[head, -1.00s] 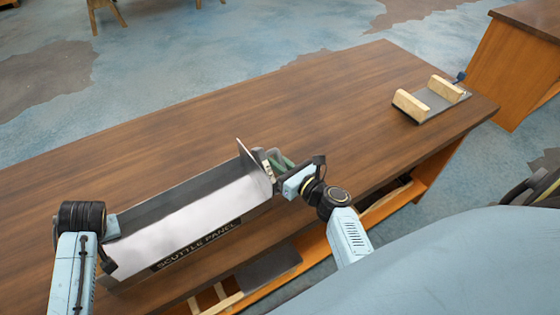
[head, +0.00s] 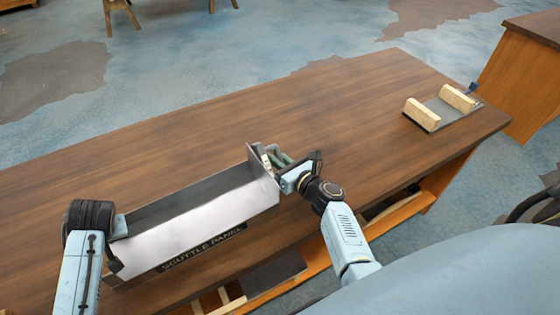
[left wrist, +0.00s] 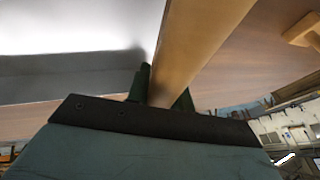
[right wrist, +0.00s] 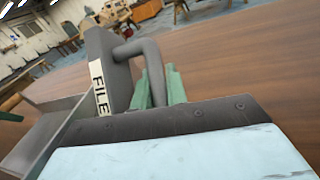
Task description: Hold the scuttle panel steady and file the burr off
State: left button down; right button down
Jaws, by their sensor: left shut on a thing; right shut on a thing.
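The scuttle panel (head: 205,222) is a grey sheet-metal channel with a black name strip, lying along the table's front edge. An upright plate stands at its right end. My left gripper (head: 116,245) is at the panel's left end; in the left wrist view its green fingers (left wrist: 165,90) are shut on the panel's edge. My right gripper (head: 284,172) is at the right end; in the right wrist view its green fingers (right wrist: 158,90) are shut on the grey handle of the file (right wrist: 102,85). The file is beside the panel's end; contact is unclear. I cannot make out the burr.
The wooden table (head: 330,110) is clear behind the panel. A grey tray with two wooden blocks (head: 437,108) lies at its far right end. A shelf (head: 270,275) shows below the front edge. Another wooden bench (head: 520,70) stands at the right.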

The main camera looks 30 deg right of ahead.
pick_arm(q)
jog(key=shift+d, duration=0.15)
pick_arm(e)
jog(key=shift+d+r+x, duration=0.1)
jog(key=shift+d+x, duration=0.05)
jog(key=shift+x, duration=0.8)
jog(key=shift+d+r+x, duration=0.1)
jog(key=shift+d+x, duration=0.05)
jog(key=shift+x, duration=0.75)
jog(key=shift+a, duration=0.1)
jog(key=shift+s, duration=0.3)
jog(key=shift+s+a, duration=0.1)
jog(key=shift+s, duration=1.75)
pick_arm(q)
jog(key=shift+d, duration=0.1)
pick_arm(e)
jog(key=shift+a+v, duration=0.2)
jog(key=shift+v, duration=0.7)
jog(key=shift+a+v, duration=0.2)
jog(key=shift+v, duration=0.7)
jog(key=shift+d+f, duration=0.1)
jog(key=shift+d, duration=0.2)
pick_arm(q)
jog(key=shift+a, duration=0.2)
pick_arm(e)
jog(key=shift+w+d, duration=0.1)
jog(key=shift+d, duration=3.05)
jog(key=shift+d, duration=0.1)
